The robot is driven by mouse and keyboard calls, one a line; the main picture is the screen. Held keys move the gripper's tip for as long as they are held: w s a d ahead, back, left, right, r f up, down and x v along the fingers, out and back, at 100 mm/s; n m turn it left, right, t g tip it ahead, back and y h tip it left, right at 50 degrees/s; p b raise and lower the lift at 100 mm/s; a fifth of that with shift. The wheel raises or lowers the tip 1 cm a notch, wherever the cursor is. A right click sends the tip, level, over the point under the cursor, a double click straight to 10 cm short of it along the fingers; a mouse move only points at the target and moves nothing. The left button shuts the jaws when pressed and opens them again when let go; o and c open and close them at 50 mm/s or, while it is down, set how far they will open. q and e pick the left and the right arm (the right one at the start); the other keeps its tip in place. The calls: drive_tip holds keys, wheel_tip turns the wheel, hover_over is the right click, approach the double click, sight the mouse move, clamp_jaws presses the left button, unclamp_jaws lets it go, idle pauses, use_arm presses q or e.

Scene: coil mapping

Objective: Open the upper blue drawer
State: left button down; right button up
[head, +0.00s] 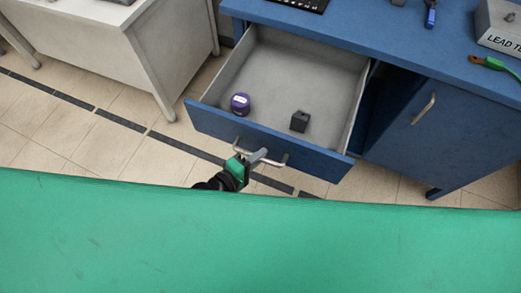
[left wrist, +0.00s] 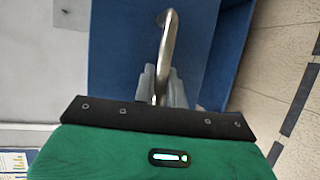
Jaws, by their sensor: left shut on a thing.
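The upper blue drawer (head: 262,139) is pulled well out of the blue desk in the head view, and its grey inside shows. Its metal bar handle (head: 273,163) is on the front panel. My left gripper (head: 258,156) is at the handle, with its fingers closed around the bar. In the left wrist view, the gripper's fingers (left wrist: 162,88) are on both sides of the handle (left wrist: 167,45). My right gripper is not in view.
A purple round container (head: 240,103) and a small dark block (head: 300,121) lie in the drawer. A blue cabinet door (head: 450,120) is to the right. A white desk (head: 150,60) stands at the left. A green surface (head: 260,240) fills the foreground.

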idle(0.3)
use_arm(q)
drive_tip(key=c, duration=1.5)
unclamp_jaws()
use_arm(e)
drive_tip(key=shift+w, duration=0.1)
use_arm(q)
drive_tip(key=shift+o, duration=0.2)
